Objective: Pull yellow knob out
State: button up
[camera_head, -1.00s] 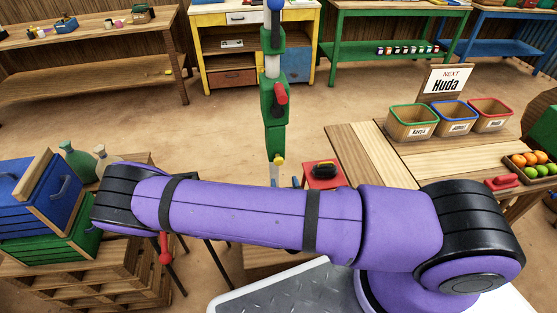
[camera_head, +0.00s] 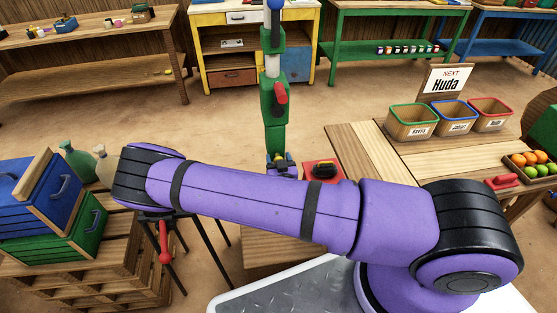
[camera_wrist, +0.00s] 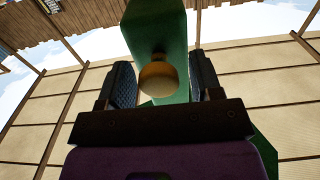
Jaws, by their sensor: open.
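The yellow knob (camera_wrist: 158,76) is a rounded, dull yellow ball on the face of the green post (camera_wrist: 158,30) in the wrist view. My gripper (camera_wrist: 164,72) is open, with one dark finger on each side of the knob. A gap shows between the knob and each finger in that view. In the head view the green post (camera_head: 275,100) stands upright, with a red handle (camera_head: 280,98) higher up. My gripper (camera_head: 279,161) is small at its lower part there, and the knob is mostly hidden by it.
A red stand with a dark object (camera_head: 324,171) is close right of the post. A bench (camera_head: 365,150) with labelled bins (camera_head: 411,121) is at right. Blue and green crates (camera_head: 65,230) sit on pallets at left. Open floor lies behind the post.

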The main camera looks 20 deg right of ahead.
jog(key=shift+c, duration=0.4)
grip_shut()
jog(key=shift+v, duration=1.7)
jog(key=shift+o, duration=0.4)
grip_release()
jog(key=shift+s, duration=0.1)
jog(key=v, duration=1)
jog(key=shift+s, duration=0.4)
jog(key=shift+s+a, duration=0.1)
